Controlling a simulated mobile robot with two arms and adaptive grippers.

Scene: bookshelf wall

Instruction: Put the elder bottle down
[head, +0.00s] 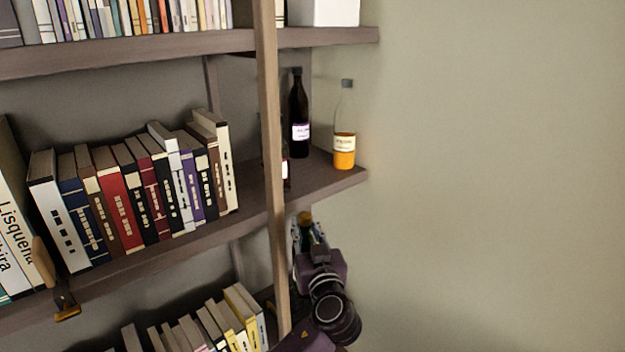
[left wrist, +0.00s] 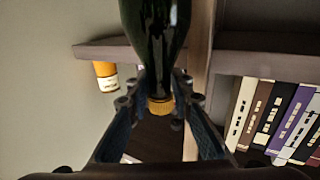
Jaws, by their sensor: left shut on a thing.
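My left gripper (head: 309,236) is just below the right end of the middle shelf, right of the wooden upright. It is shut on the neck of a dark green bottle with a gold cap (head: 305,216). In the left wrist view, which looks upside down, the fingers (left wrist: 158,97) close on both sides of the neck of the green bottle (left wrist: 155,35). The bottle's label is not visible, so I cannot tell whether it is the elder one. My right gripper is not in view.
The wall at right is bare.

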